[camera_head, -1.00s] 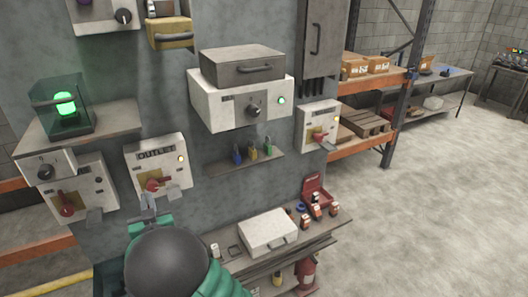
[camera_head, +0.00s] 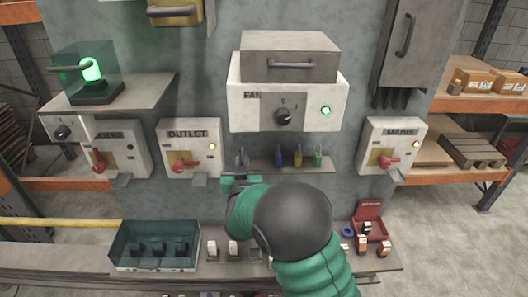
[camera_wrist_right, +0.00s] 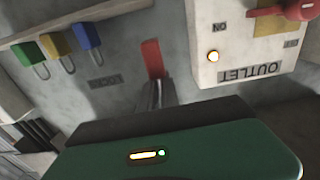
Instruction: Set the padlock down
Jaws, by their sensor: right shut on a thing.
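My right gripper (camera_head: 242,162) is at the left end of the small padlock shelf (camera_head: 262,166) on the grey wall. In the right wrist view its fingers (camera_wrist_right: 157,93) are shut on a red padlock (camera_wrist_right: 153,58), whose body shows just beyond the fingertips. The head view hides the red padlock behind the gripper. Blue (camera_head: 279,158), yellow (camera_head: 297,156) and green (camera_head: 317,157) padlocks stand in a row to its right. I cannot tell whether the red one touches the shelf. My left gripper is not in view.
The OUTLET box (camera_head: 188,148) with a red handle is close on the left of the gripper. The FAN box (camera_head: 288,92) juts out above the shelf, and the MAINS box (camera_head: 390,148) is to the right. A bench below holds a teal bin (camera_head: 154,246) and small items.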

